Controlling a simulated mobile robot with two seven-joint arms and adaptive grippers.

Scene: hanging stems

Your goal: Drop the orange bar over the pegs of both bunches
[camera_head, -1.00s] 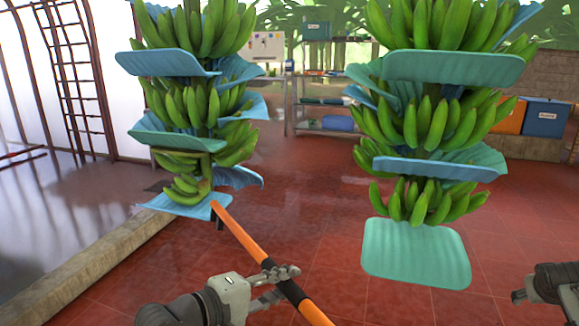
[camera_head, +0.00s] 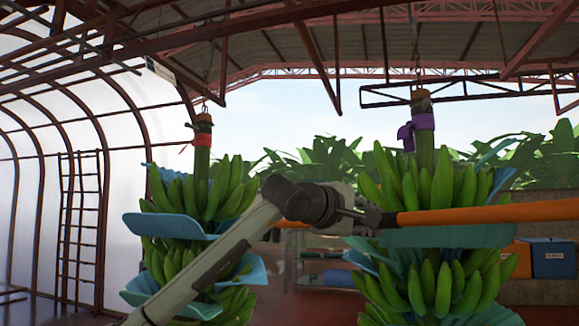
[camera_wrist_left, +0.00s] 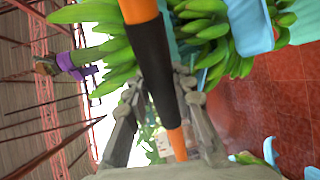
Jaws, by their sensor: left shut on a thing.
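The orange bar (camera_head: 490,213) lies roughly level across the head view, in front of the right bunch (camera_head: 430,195) and running off the right edge. Its left part is mostly hidden behind my arm. My left gripper (camera_head: 372,216) is shut around the bar. In the left wrist view the jaws (camera_wrist_left: 160,88) flank the bar's black section (camera_wrist_left: 153,60). The left bunch (camera_head: 200,190) hangs from a stem with a red band (camera_head: 203,139). The right bunch's stem has a purple band (camera_head: 418,125). The bar is below both stem tops. Pegs are not clearly distinguishable. My right gripper is out of view.
Blue sheets (camera_head: 170,226) stick out between the banana tiers. Roof beams (camera_head: 250,25) cross above. A ladder (camera_head: 80,215) stands at the left, and a shelf and a blue bin (camera_head: 552,258) stand behind. Open space shows between the two stems.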

